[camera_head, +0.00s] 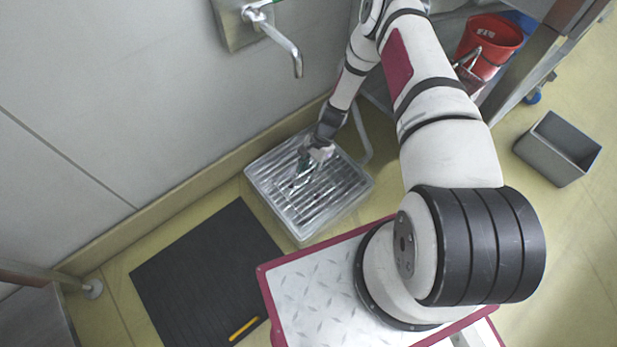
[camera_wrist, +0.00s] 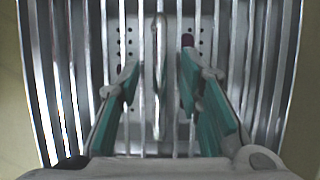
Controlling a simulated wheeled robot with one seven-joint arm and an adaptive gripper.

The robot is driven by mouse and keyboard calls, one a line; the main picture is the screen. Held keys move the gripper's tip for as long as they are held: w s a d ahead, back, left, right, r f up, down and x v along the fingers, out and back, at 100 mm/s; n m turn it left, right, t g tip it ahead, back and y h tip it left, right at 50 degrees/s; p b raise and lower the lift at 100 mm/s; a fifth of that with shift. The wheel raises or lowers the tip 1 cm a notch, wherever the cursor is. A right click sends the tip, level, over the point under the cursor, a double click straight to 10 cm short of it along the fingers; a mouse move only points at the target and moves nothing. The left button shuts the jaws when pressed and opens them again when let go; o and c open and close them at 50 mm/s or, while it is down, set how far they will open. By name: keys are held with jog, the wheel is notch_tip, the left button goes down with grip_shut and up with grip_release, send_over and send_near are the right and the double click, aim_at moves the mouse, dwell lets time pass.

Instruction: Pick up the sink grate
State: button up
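The sink grate (camera_head: 328,196), a set of parallel metal bars, lies on top of the square floor sink (camera_head: 301,237) beside the wall. In the wrist view the grate's bars (camera_wrist: 83,70) run up and down, and a thicker upright-looking metal handle (camera_wrist: 158,75) shows near the middle. My gripper (camera_head: 297,180) reaches down over the grate in the head view. In the wrist view my gripper (camera_wrist: 160,62) is open, with one green-padded finger on each side of the handle and visible gaps. I cannot tell whether the fingertips touch the bars.
A wall faucet (camera_head: 287,48) hangs above the sink. A black mat (camera_head: 205,275) lies left of it. A red bucket (camera_head: 488,45) stands at the upper right, and a grey bin (camera_head: 557,150) stands on open floor at the right.

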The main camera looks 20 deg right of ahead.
jog(key=shift+f+b, duration=0.25)
jog(key=shift+b, duration=0.05)
jog(key=shift+c, duration=0.5)
grip_shut()
